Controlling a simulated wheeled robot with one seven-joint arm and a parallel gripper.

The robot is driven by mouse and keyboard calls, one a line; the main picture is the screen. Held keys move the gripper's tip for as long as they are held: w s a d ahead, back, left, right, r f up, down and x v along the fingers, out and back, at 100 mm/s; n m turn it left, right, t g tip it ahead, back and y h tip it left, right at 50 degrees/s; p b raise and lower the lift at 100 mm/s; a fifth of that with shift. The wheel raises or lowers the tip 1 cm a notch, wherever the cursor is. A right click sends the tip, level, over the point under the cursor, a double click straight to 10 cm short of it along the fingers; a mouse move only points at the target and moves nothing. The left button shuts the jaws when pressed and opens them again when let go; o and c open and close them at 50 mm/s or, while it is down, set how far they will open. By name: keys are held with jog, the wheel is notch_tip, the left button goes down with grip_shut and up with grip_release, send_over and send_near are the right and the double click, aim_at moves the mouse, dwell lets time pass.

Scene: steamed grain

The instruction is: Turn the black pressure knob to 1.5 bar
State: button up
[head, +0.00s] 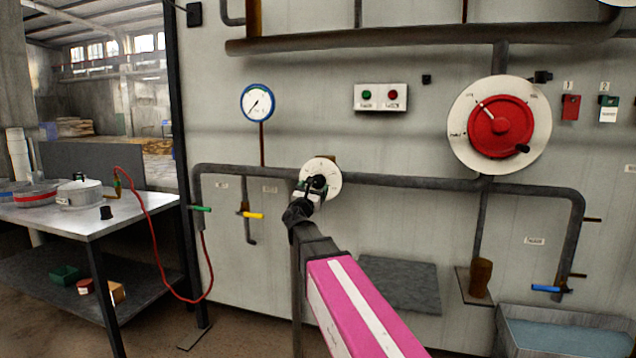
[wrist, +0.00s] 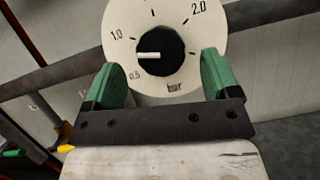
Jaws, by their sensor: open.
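The black pressure knob (wrist: 168,58) sits at the centre of a white round dial (wrist: 121,20) marked in bar. Its white pointer line points left, between the 0.5 and 1.0 marks. The 2.0 mark is at the upper right; a label at the top is cut off by the frame edge. In the head view the dial (head: 332,173) is on the wall pipe, with the knob partly hidden by my gripper (head: 311,189). In the wrist view my gripper (wrist: 160,64) is open, its green fingers to the left and right of the knob, with gaps on both sides.
A pressure gauge (head: 258,102) is up to the left. A large red handwheel (head: 500,127) is at the right. A horizontal pipe (head: 410,180) runs behind the dial. A yellow-handled valve (head: 252,215) is at the lower left. A metal table (head: 130,203) stands at the left.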

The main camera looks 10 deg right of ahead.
aim_at(317, 183)
jog(key=shift+x, duration=2.4)
jog(key=c, duration=0.9)
